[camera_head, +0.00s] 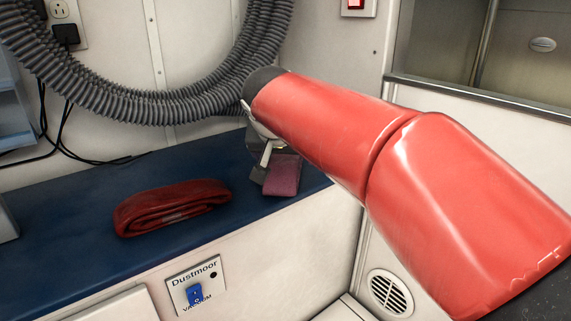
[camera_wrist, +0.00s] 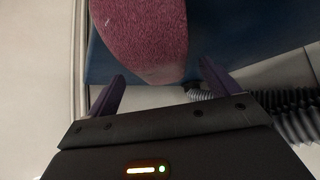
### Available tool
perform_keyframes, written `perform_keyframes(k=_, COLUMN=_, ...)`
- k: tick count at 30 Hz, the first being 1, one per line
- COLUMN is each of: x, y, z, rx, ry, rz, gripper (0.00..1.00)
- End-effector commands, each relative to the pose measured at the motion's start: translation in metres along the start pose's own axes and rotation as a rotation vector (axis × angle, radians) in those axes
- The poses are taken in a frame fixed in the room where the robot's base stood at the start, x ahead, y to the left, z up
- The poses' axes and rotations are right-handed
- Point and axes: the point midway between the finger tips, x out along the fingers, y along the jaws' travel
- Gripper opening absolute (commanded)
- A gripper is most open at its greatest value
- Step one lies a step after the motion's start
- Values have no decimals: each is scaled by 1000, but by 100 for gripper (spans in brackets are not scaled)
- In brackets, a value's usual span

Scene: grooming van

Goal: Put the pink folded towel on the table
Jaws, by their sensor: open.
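The pink folded towel (camera_head: 283,176) lies at the right end of a blue-topped counter (camera_head: 90,225), partly hidden behind my gripper in the head view. In the wrist view the towel (camera_wrist: 140,35) fills the upper middle, its rounded edge toward me. My gripper (camera_wrist: 155,90) is open, with a finger near each side of the towel's edge. I cannot tell whether the fingers touch it. In the head view my gripper (camera_head: 263,160) is just above and left of the towel, and my arm hides part of it. No separate table can be made out.
A red folded item (camera_head: 172,206) lies on the counter to the left. A grey corrugated hose (camera_head: 160,104) hangs along the wall above the counter. A metal-edged tub (camera_head: 480,97) is at the upper right. The counter between the red item and towel is clear.

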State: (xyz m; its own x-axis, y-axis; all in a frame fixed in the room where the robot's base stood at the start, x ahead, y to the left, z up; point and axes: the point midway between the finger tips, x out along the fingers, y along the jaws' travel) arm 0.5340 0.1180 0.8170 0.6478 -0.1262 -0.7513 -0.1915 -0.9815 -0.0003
Motion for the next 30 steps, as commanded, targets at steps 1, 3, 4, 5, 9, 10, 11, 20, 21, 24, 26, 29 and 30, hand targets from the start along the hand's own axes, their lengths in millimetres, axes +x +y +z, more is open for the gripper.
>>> perform_keyframes(k=1, x=10, y=0, z=0, rx=0, ry=-3, rz=2, gripper=87)
perform_keyframes(k=3, x=18, y=0, z=0, rx=0, ry=-2, rz=1, gripper=87)
perform_keyframes(k=4, x=21, y=0, z=0, rx=0, ry=-1, rz=1, gripper=87)
perform_keyframes(k=5, x=23, y=0, z=0, rx=0, ry=-2, rz=1, gripper=87)
perform_keyframes(k=9, x=27, y=0, z=0, rx=-1, ry=0, rz=0, gripper=87)
perform_keyframes(k=10, x=27, y=0, z=0, rx=0, ry=0, rz=0, gripper=87)
perform_keyframes(k=11, x=27, y=0, z=0, rx=0, ry=0, rz=0, gripper=87)
perform_keyframes(k=20, x=27, y=0, z=0, rx=0, ry=0, rz=0, gripper=58)
perform_keyframes(k=21, x=27, y=0, z=0, rx=0, ry=0, rz=0, gripper=53)
perform_keyframes(k=24, x=26, y=0, z=0, rx=-1, ry=0, rz=0, gripper=40)
perform_keyframes(k=26, x=26, y=0, z=0, rx=0, ry=0, rz=0, gripper=35)
perform_keyframes(k=29, x=26, y=0, z=0, rx=0, ry=0, rz=-1, gripper=35)
perform_keyframes(k=30, x=26, y=0, z=-1, rx=0, ry=0, rz=-1, gripper=35)
